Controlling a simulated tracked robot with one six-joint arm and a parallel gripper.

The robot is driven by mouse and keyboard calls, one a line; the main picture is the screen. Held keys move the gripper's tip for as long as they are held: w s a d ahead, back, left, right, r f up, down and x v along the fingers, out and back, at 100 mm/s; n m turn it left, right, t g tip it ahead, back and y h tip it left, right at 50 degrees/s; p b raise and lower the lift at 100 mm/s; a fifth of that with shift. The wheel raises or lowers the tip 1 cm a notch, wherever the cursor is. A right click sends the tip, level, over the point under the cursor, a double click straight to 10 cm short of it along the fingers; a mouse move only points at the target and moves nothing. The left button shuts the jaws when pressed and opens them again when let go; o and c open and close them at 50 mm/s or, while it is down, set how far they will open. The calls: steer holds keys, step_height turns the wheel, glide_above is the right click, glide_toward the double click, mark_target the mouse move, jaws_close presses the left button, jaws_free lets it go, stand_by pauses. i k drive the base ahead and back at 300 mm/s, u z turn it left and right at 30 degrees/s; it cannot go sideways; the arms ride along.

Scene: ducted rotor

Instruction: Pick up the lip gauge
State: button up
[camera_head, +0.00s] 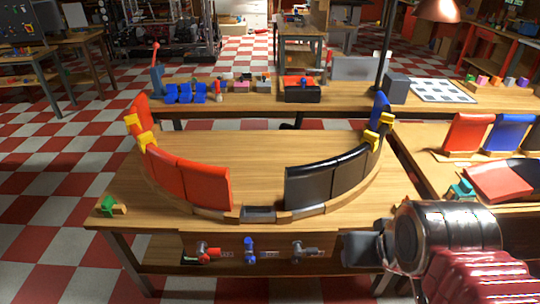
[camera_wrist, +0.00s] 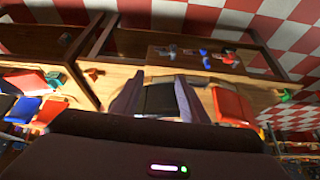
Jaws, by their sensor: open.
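I cannot tell for sure which piece is the lip gauge. A small green and tan piece (camera_head: 108,207) lies at the left front corner of the middle table; its green part shows in the wrist view (camera_wrist: 287,95). A small orange-red piece (camera_wrist: 93,74) shows in the wrist view near a table edge. A teal piece (camera_head: 461,190) sits on the right table. My gripper (camera_wrist: 158,84) is open, with a finger on each side of the picture's middle. A black panel shows beyond and between the fingers, apparently not gripped. In the head view my gripper is at the table's right front.
Red panels (camera_head: 190,180) and black panels (camera_head: 325,178) stand in a curved wooden frame on the middle table (camera_head: 260,150), with yellow clips (camera_head: 145,140). The table inside the curve is clear.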

mark_target(464, 191)
steer(key=u, duration=3.95)
steer(key=k, duration=0.95)
steer(key=u, duration=0.05)
